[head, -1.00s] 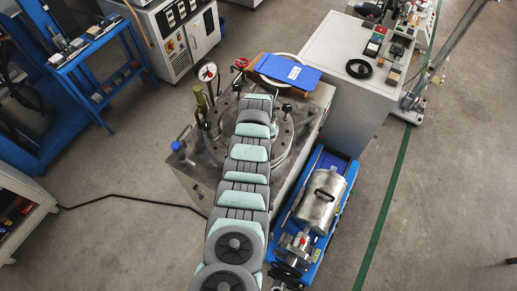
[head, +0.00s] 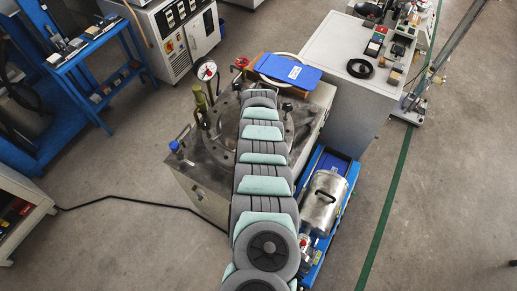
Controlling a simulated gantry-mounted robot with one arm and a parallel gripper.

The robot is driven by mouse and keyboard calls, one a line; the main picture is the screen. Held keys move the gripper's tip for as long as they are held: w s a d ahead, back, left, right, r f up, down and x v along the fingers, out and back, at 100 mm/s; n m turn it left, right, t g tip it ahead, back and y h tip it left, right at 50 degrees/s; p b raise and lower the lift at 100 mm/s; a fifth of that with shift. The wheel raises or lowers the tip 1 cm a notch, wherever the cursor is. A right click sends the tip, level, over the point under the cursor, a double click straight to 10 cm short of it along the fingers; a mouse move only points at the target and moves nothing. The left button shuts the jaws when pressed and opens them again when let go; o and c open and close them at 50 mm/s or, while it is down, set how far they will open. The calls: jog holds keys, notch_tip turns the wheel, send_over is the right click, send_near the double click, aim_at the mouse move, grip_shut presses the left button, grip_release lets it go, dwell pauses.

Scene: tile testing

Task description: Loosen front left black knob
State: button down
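A metal pressure vessel with a round flanged lid (head: 219,157) stands on a square metal bench in the middle of the head view. A black knob (head: 287,107) shows on the right side of the flange, just right of my arm. Another small dark knob (head: 237,86) shows at the upper left of the arm. My arm reaches up across the vessel and covers much of the lid. My gripper is hidden beyond or under the arm's far end. The front left knob cannot be made out clearly.
A pressure gauge (head: 207,70) and a brass-coloured cylinder (head: 199,95) rise at the vessel's left. A red valve handle (head: 241,63) and a blue board (head: 290,69) are behind. A steel tank (head: 322,204) on a blue cart stands right.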

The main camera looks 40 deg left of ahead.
dwell(0.4)
jog(key=c, duration=0.9)
grip_release()
jog(key=shift+o, duration=0.2)
notch_tip(320, 180, up, 11)
jog(key=shift+f, duration=0.1)
